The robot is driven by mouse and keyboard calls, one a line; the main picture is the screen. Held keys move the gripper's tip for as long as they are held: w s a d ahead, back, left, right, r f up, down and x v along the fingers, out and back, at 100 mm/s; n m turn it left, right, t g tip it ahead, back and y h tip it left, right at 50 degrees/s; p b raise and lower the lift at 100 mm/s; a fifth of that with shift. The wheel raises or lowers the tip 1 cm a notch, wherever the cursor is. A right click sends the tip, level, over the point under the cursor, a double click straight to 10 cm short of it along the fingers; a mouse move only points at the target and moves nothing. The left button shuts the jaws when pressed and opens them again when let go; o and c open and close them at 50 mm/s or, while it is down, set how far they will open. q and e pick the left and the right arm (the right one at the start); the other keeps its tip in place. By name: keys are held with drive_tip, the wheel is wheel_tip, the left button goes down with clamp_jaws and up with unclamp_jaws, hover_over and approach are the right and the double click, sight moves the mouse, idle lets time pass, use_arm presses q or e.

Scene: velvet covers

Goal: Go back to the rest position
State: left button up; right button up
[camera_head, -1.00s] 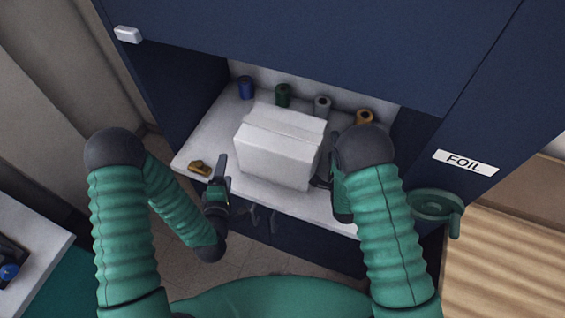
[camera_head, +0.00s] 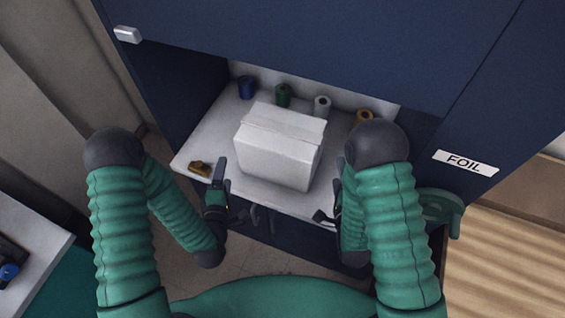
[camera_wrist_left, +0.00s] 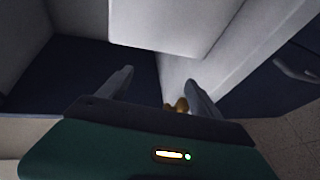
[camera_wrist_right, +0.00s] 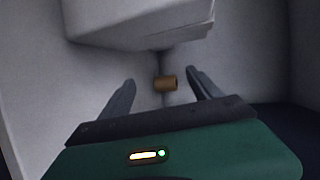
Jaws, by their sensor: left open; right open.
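My left gripper (camera_head: 240,217) is open and empty, in front of the shelf's front edge and to the left of a white box (camera_head: 278,150). Its open fingers also show in the left wrist view (camera_wrist_left: 160,85). My right gripper (camera_head: 322,218) is open and empty, to the right of the box near the shelf's front edge, partly hidden by my right forearm. Its fingers stand apart in the right wrist view (camera_wrist_right: 160,88). The box sits on the white shelf (camera_head: 215,140), and neither gripper touches it.
A navy cabinet panel (camera_head: 290,40) overhangs the shelf. A wooden surface (camera_head: 505,265) is at right.

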use_arm(q)
drive_tip(key=s+a+r+m+g, duration=0.1)
drive_tip(key=s+r+m+g, duration=0.2)
drive_tip(key=s+m+g, duration=0.3)
drive_tip(key=s+a+r+m+g, duration=0.2)
drive_tip(key=s+m+g, duration=0.4)
drive_tip(key=m, duration=0.6)
drive_tip(key=shift+s+r, duration=0.8)
drive_tip(key=shift+s, duration=0.3)
use_arm(e)
drive_tip(key=s+d+r+n+g, duration=0.1)
drive_tip(key=s+r+n+g, duration=0.2)
drive_tip(key=s+n+g, duration=0.3)
drive_tip(key=s+d+r+n+g, duration=0.2)
drive_tip(key=s+n+g, duration=0.4)
drive_tip(key=n, duration=0.6)
drive_tip(key=shift+s+r+g, duration=0.3)
drive_tip(key=shift+s+r, duration=0.45)
drive_tip(key=shift+s, duration=0.3)
use_arm(q)
drive_tip(key=shift+s+r, duration=0.1)
drive_tip(key=shift+s, duration=0.05)
use_arm(e)
drive_tip(key=shift+s, duration=0.15)
